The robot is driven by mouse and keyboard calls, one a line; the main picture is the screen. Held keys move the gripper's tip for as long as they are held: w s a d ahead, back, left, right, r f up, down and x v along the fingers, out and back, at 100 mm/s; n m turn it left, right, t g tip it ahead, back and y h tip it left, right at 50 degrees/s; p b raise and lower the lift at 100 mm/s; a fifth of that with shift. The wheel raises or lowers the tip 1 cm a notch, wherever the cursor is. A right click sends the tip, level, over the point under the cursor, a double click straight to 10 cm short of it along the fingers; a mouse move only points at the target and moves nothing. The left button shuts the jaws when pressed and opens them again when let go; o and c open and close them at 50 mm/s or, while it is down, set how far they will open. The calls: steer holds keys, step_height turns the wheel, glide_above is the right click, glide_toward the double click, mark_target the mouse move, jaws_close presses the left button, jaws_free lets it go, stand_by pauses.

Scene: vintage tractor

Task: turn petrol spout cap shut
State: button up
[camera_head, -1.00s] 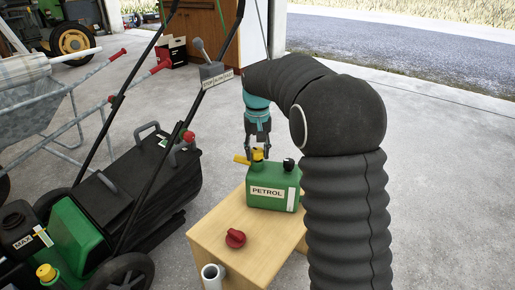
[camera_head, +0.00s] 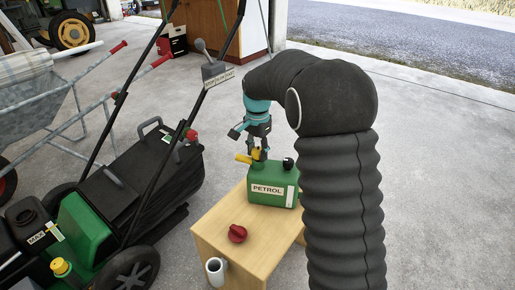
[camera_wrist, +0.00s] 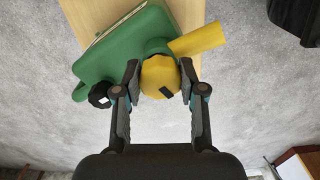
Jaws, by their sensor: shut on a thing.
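The green petrol can (camera_head: 272,188), labelled PETROL, stands upright on the small wooden table. Its yellow spout cap (camera_wrist: 160,77) sits on the can's neck, with the yellow spout (camera_wrist: 198,40) sticking out to one side. My gripper (camera_wrist: 158,80) comes down from above with its two fingers on opposite sides of the yellow cap, shut on it. In the head view my gripper (camera_head: 259,150) hides much of the cap. A dark mark shows on the cap in the wrist view. A black knob (camera_head: 289,164) is on the can's other end.
Concrete floor is clear on the right.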

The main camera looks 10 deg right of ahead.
mark_target(257, 150)
steer(key=shift+m, duration=0.6)
steer(key=o, duration=1.2)
steer(key=shift+c, duration=0.2)
step_height(257, 150, up, 12)
